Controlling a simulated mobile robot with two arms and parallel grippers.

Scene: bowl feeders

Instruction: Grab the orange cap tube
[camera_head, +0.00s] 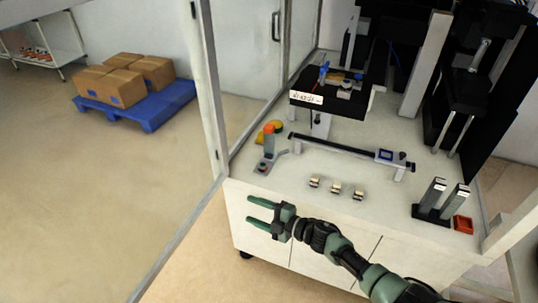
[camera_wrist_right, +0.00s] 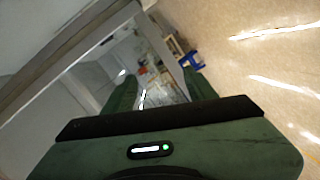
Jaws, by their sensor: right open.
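The orange cap tube (camera_head: 269,143) stands upright at the left end of the white worktable (camera_head: 300,185), a grey body with an orange top. It rises from a small grey holder (camera_head: 263,168). My right gripper (camera_head: 249,212) is open and empty, in front of the table's front side. It is nearer to me and lower in the picture than the tube, clearly apart from it. In the right wrist view its two green fingers (camera_wrist_right: 161,88) are spread, with distant, small things between them that I cannot make out surely. My left gripper is not in view.
A yellow object (camera_head: 278,126) sits behind the tube. Several small metal pieces (camera_head: 336,187) lie on the table, with a long dark bar (camera_head: 335,148) behind them. Black machinery stands at the back and right. A glass panel frame (camera_head: 212,90) borders the table's left side.

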